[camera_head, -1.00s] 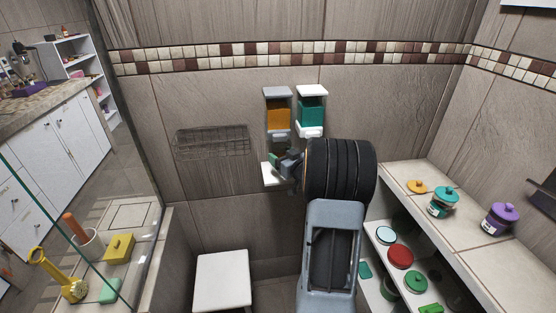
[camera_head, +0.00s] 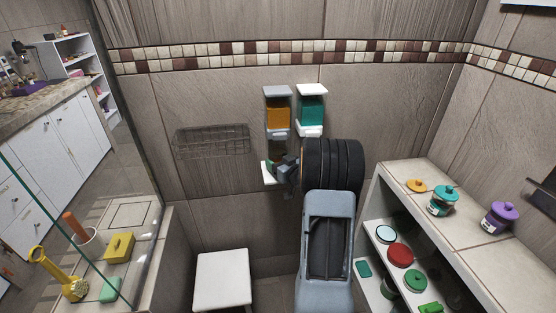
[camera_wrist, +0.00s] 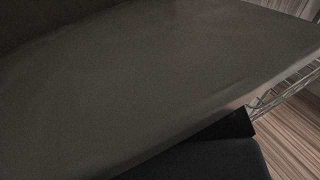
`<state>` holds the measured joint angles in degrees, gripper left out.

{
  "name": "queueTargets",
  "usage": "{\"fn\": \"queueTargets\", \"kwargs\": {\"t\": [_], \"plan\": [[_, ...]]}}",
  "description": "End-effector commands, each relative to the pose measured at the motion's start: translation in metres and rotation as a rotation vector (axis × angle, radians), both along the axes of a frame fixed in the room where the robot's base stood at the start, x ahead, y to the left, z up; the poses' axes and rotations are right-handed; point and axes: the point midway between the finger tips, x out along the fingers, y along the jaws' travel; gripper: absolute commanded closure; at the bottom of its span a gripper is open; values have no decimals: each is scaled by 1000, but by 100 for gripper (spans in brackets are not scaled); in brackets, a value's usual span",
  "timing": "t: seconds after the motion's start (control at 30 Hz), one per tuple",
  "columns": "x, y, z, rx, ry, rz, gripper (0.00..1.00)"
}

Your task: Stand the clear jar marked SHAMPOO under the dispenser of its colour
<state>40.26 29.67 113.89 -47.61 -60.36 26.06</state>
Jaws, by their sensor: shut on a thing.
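My gripper (camera_head: 281,168) is shut on the jar, at the wall below the dispensers. Only a small dark green part of the jar (camera_head: 270,164) shows beside the jaws, and its marking cannot be read. It is over or on the small white ledge (camera_head: 267,178); contact cannot be told. The orange dispenser (camera_head: 278,117) with a grey top is directly above. The teal dispenser (camera_head: 311,111) with a white top hangs to its right. In the wrist view a blurred grey-brown surface (camera_wrist: 140,75) fills most of the picture, and I cannot tell what it is.
A wire basket (camera_head: 211,141) hangs left of the dispensers. A white stool (camera_head: 222,280) stands below. On the right shelf unit stand a teal jar (camera_head: 442,203), a purple jar (camera_head: 500,218) and several lidded things. A glass panel edge (camera_head: 75,235) crosses the left.

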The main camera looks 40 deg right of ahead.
Motion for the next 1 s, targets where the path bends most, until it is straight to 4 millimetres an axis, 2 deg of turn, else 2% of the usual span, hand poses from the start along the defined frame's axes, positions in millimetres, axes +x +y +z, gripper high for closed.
{"fn": "queueTargets", "kwargs": {"t": [0.07,0.1,0.33,0.7,1.0], "plan": [[0,0,-4,0,-1,0,60],[0,0,-3,0,0,0,29],[0,0,-2,0,0,0,7],[-2,0,5,0,0,-1,6],[-58,-1,5,0,0,-4,6]]}}
